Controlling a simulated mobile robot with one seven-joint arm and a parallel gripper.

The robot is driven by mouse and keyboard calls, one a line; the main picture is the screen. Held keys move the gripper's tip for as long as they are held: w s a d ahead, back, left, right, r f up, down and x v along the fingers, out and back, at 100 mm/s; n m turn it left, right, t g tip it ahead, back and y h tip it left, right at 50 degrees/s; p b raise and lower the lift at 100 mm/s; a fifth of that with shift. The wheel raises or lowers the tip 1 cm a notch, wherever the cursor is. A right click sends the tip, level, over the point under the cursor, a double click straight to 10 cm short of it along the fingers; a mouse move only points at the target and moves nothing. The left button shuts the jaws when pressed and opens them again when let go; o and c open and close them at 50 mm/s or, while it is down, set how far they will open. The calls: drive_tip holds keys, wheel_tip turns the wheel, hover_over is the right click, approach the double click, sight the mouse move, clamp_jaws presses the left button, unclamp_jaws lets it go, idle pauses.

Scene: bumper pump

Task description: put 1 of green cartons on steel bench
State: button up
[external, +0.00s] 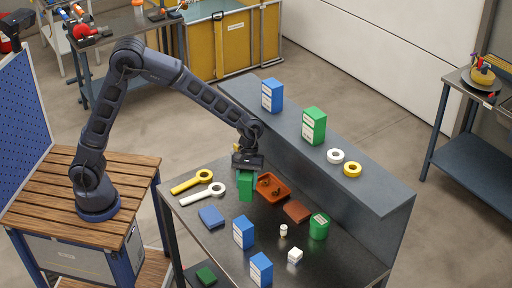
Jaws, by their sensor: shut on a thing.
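My gripper (248,167) is shut on a green carton (247,187), pointing down. The carton is upright over the back left part of the dark steel bench (335,258); I cannot tell whether its base touches the top. Another green carton (314,127), with white label marks, stands upright on the raised grey shelf (375,188) along the bench's back. The gripper's fingers and the held carton's top are partly hidden by the gripper body.
An orange tray (285,190) is close right of the held carton. Yellow (190,181) and white (203,195) wrench-like tools lie left. Blue cartons (243,232) (261,269), a blue block (211,217), a brown block (297,211) and a green can (319,226) occupy the bench.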

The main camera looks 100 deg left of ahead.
sight(247, 197)
drive_tip(key=shift+f, duration=4)
drive_tip(key=shift+f, duration=0.55)
drive_tip(key=o, duration=1.2)
